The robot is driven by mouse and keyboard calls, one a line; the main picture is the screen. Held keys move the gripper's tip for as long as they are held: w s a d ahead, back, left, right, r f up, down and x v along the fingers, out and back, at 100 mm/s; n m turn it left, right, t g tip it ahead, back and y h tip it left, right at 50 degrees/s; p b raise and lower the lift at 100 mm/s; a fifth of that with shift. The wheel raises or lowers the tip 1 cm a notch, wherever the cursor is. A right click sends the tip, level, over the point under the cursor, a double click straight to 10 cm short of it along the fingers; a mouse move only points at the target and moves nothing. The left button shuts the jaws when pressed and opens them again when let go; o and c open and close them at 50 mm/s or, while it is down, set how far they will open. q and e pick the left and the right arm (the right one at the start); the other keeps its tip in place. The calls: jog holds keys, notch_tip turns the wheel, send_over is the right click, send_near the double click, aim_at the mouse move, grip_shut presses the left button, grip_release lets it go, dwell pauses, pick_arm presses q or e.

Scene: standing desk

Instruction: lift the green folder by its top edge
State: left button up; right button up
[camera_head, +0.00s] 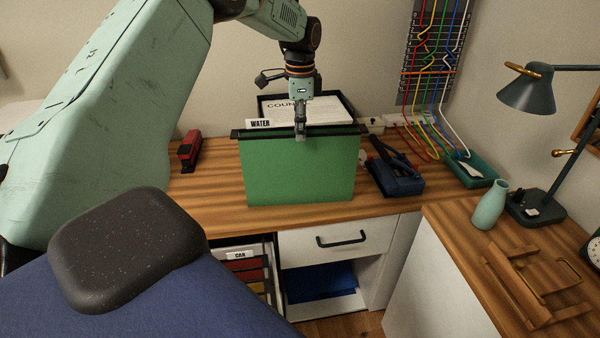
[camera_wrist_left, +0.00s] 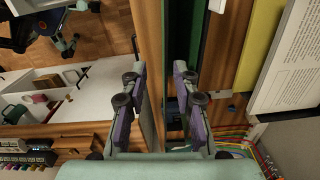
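The green folder (camera_head: 299,170) stands upright near the front of the wooden desk. A dark rail runs along its top edge, with a white WATER tab at the left. My left gripper (camera_head: 300,133) points down at the middle of that top edge, and its fingertips overlap the rail in the head view. In the left wrist view my left gripper (camera_wrist_left: 157,72) has its fingers apart. The green folder (camera_wrist_left: 200,28) shows there beside and beyond the right finger, which partly hides it. I cannot tell whether the rail lies between the fingers. My right gripper is not in view.
Behind the folder is a black tray (camera_head: 347,105) with papers. A red stapler (camera_head: 189,150) stands left, a dark blue hole punch (camera_head: 402,183) right. Below are an open file drawer (camera_head: 240,268) and white cabinet (camera_head: 337,238). A lamp (camera_head: 530,95) and vase (camera_head: 491,206) are right.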

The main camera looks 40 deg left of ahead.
aim_at(300, 163)
pick_arm(q)
notch_tip(300, 163, down, 8)
jog(key=shift+w+a, duration=0.3)
jog(key=shift+a, duration=0.15)
jog(key=shift+c, duration=0.8)
jog(key=shift+s+d+r, duration=0.1)
jog(key=shift+d+r, duration=0.1)
jog(key=shift+d, duration=0.1)
jog(key=c, duration=0.3)
jog(key=shift+s+r, duration=0.1)
jog(key=shift+c, duration=0.7)
jog(key=shift+a, duration=0.1)
grip_shut()
jog(key=shift+f, duration=0.2)
